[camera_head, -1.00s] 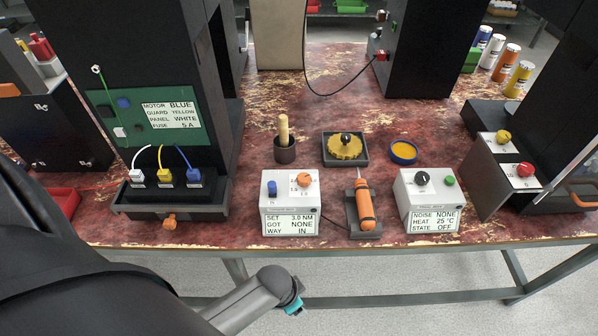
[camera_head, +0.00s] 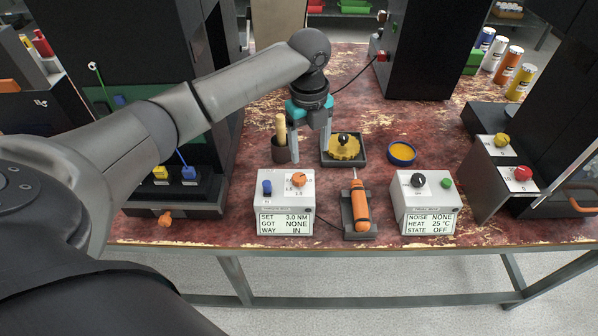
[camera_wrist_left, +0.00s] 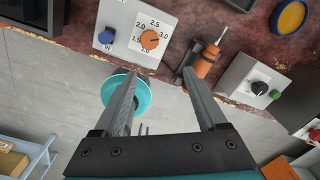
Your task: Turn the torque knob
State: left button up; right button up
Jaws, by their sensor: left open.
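The torque knob (camera_head: 299,180) is the orange dial on top of a white box (camera_head: 272,185) with a printed scale. In the left wrist view the knob (camera_wrist_left: 149,39) shows with marks from 1.0 to 3.0 around it. The box display (camera_head: 285,224) reads SET 3.0 NM, GOT NONE, WAY IN. My left gripper (camera_head: 310,155) is open and empty, above the table behind the box in the head view. My right gripper is not in view.
A blue knob (camera_head: 267,187) sits left of the torque knob. An orange screwdriver (camera_head: 361,206) lies in a cradle right of the box, and another white box (camera_head: 407,205) stands beyond it. A dark cup (camera_head: 280,152) and a tray (camera_head: 361,162) with a yellow part stand near my gripper.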

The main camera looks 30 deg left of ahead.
pick_arm(q)
jog(key=m, duration=0.2)
send_near(299, 177)
notch_tip(299, 177, down, 9)
jog(key=b, duration=0.3)
jog(key=shift+w+d+r, duration=0.1)
jog(key=shift+r, duration=0.1)
grip_shut()
dwell(0.6)
